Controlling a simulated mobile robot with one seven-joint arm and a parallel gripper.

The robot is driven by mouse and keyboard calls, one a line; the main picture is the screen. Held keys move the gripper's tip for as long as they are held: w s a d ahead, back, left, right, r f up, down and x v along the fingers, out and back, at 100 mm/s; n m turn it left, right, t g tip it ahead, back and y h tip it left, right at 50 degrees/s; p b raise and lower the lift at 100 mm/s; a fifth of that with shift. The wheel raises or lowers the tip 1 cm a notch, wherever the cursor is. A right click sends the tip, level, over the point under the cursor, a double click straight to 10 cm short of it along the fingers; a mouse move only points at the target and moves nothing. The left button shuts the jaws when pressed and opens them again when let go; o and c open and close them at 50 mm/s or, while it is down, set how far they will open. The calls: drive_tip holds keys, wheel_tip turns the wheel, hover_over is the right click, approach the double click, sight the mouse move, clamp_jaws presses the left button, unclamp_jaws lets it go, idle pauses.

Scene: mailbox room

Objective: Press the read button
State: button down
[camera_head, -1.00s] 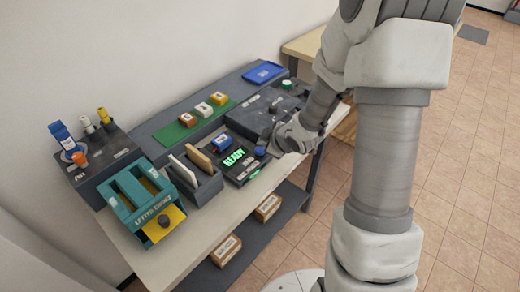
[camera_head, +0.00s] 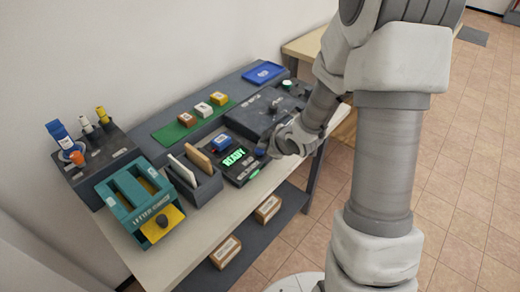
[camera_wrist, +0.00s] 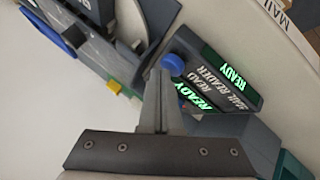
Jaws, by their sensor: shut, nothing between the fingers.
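The mail reader (camera_head: 243,177) is a dark box on the bench with a lit green READY display (camera_head: 233,157). In the wrist view the mail reader (camera_wrist: 222,84) carries READ lettering and a round blue button (camera_wrist: 173,64). The button also shows in the head view (camera_head: 261,151), at the reader's right end beside my gripper (camera_head: 268,149). In the wrist view my gripper (camera_wrist: 159,74) is shut and empty, its tips just beside and overlapping the button's lower left edge. I cannot tell whether they touch it.
A two-slot dark holder (camera_head: 196,186) with envelopes stands left of the reader. A dark grey box (camera_head: 256,112) lies behind my gripper. A green mat (camera_head: 180,131) and a blue tray (camera_head: 264,73) are at the back.

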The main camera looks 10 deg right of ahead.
drive_tip(key=shift+f, duration=0.3)
drive_tip(key=shift+r, duration=0.1)
idle(0.3)
drive_tip(key=shift+r+p, duration=0.55)
drive_tip(key=shift+r, duration=0.3)
drive_tip(key=shift+r+p, duration=2.15)
drive_tip(key=shift+r, duration=0.4)
